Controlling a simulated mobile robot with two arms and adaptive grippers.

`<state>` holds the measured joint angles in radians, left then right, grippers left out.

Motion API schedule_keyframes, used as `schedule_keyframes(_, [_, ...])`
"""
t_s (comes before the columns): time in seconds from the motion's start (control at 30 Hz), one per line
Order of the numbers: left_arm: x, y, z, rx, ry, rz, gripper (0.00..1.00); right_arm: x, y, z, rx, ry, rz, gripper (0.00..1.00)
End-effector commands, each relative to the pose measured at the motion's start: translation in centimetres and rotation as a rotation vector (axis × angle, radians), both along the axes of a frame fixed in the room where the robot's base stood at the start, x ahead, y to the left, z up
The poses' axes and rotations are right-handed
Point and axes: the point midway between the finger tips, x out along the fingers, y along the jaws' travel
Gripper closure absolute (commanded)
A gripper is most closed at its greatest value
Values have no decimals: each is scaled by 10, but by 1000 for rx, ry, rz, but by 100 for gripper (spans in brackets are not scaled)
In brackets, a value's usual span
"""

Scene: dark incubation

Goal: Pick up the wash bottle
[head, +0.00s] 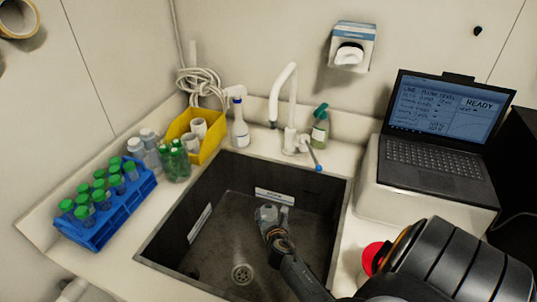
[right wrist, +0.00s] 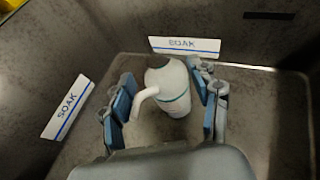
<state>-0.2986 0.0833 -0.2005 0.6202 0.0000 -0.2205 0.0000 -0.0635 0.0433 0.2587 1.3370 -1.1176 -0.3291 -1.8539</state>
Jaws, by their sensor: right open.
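A white wash bottle (right wrist: 175,88) with a bent spout and a teal band is in the dark sink, in the right wrist view. My right gripper (right wrist: 165,93) is open, with its blue-padded fingers on either side of the bottle. I see gaps between the pads and the bottle. In the head view my right gripper (head: 271,216) reaches down into the sink (head: 215,220), and I cannot make out the bottle clearly there. Another white bottle with a blue neck (head: 240,128) stands on the counter behind the sink. My left gripper is not in view.
A blue rack (head: 100,228) of green-capped tubes and a yellow bin (head: 210,143) are left. A laptop (head: 440,125) is right.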

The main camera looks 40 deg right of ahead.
Motion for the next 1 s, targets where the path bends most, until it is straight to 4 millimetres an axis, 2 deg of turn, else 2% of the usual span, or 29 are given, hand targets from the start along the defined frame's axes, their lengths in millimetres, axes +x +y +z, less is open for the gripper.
schedule_keyframes(0.1, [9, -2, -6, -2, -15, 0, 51, 16, -11, -8, 0, -3, -2, 38])
schedule_keyframes(0.3, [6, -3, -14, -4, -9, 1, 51, 35, -24, -18, -1, -2, -1, 38])
schedule_keyframes(0.6, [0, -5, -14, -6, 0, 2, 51, 38, -26, -18, 0, -1, 0, 40])
schedule_keyframes(0.9, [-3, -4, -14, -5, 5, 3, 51, 37, -26, -19, 0, 0, -1, 100])
schedule_keyframes(1.0, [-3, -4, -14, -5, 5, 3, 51, 37, -26, -20, 2, 1, -1, 100])
